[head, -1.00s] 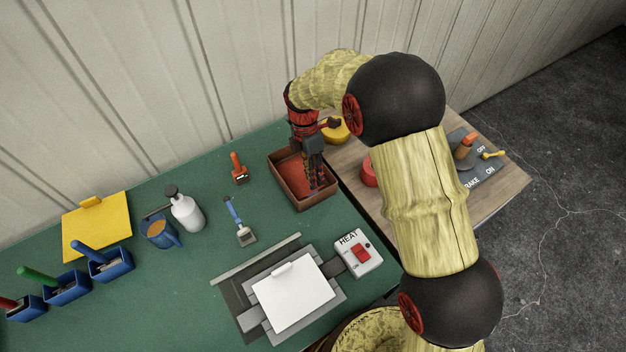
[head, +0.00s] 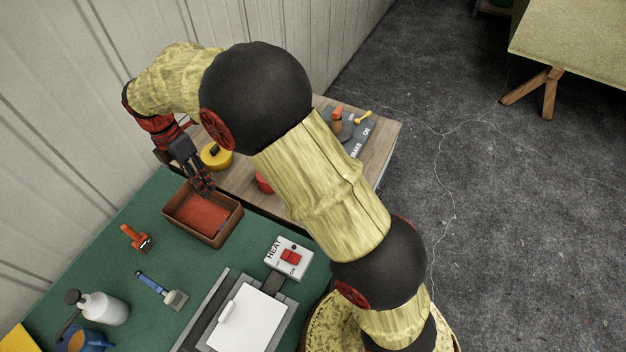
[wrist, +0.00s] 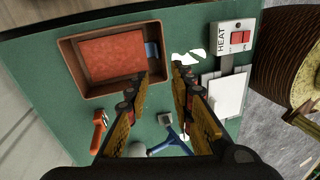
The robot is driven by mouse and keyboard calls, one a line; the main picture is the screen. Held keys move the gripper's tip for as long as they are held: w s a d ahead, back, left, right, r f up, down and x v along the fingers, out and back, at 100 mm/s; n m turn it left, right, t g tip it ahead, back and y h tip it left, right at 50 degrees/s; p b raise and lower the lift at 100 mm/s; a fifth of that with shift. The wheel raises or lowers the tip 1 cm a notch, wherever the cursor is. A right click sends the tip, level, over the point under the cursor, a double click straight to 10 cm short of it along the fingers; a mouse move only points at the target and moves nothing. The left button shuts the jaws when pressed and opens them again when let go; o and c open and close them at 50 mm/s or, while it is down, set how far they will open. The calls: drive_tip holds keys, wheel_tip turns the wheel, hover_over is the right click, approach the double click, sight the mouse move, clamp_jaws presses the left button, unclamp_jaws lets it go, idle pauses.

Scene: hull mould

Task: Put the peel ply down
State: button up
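My gripper (head: 203,188) is over the back edge of a brown tray (head: 233,228). In the wrist view its fingers (wrist: 160,76) are apart with a clear gap and nothing between them. A flat red-orange sheet (head: 200,214) lies in the tray; the wrist view shows it (wrist: 112,57) with a blue piece (wrist: 152,50) at its side. A white sheet (head: 247,318) with a white tab lies on the grey plate (head: 208,335). A yellow sheet (head: 16,341) is cut off at lower left. I cannot tell which sheet is the peel ply.
A HEAT switch box (head: 289,257) stands right of the tray. An orange-handled tool (head: 136,238), a blue-handled brush (head: 162,290) and a white bottle (head: 103,308) are on the green table. A yellow pot (head: 215,157) and red round object (head: 264,182) stand on the wooden surface beyond.

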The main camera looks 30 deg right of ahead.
drive_tip(key=s+d+r+m+t+y, duration=0.1)
drive_tip(key=s+d+r+m+t, duration=0.1)
drive_tip(key=s+d+r+m, duration=0.45)
drive_tip(key=s+d+r+m+t, duration=0.25)
drive_tip(key=d+r+m, duration=0.25)
drive_tip(key=d+r, duration=0.35)
drive_tip(key=s+d+r+m+t, duration=0.1)
drive_tip(key=s+d+m, duration=0.3)
drive_tip(key=s+m, duration=0.2)
drive_tip(key=s+d+r+m+t, duration=0.2)
drive_tip(key=s+d+m, duration=0.3)
drive_tip(key=s, duration=0.5)
drive_tip(key=shift+s+m, duration=0.35)
drive_tip(key=shift+m, duration=0.5)
drive_tip(key=shift+f, duration=0.1)
wheel_tip(320, 180, down, 5)
drive_tip(key=b, duration=0.5)
